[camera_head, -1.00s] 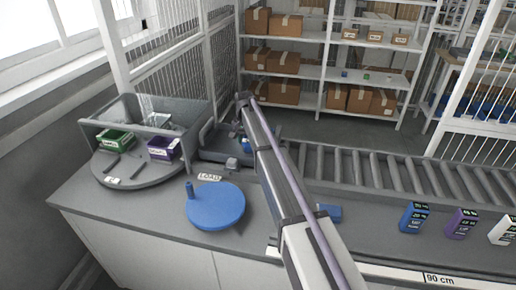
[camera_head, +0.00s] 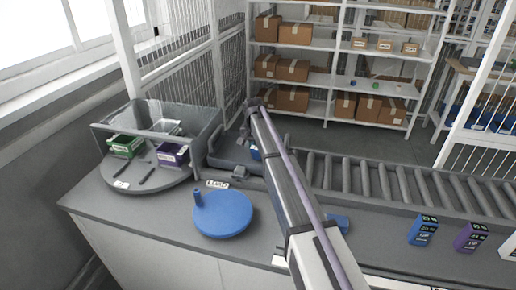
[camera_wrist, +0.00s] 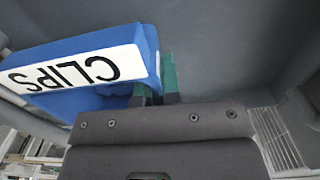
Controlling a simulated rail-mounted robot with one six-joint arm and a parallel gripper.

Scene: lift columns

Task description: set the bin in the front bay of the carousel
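The blue bin with a white CLIPS label (camera_wrist: 75,72) fills the upper left of the wrist view; in the head view a small blue part of it (camera_head: 255,152) shows beside the far end of my arm. My gripper (camera_wrist: 156,97) has its fingers close together on either side of the bin's end wall, and looks shut on it. The grey round carousel (camera_head: 145,185) stands at the left of the counter. It holds a green bin (camera_head: 125,146) and a purple bin (camera_head: 172,155). Its front bay, between two dark dividers, looks empty.
A clear-walled guard (camera_head: 165,115) stands behind the carousel. A blue disc with an upright peg (camera_head: 222,215) lies by a LOAD label (camera_head: 217,184). A roller conveyor (camera_head: 380,180) runs behind the counter. Blue and purple boxes (camera_head: 423,230) stand at right.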

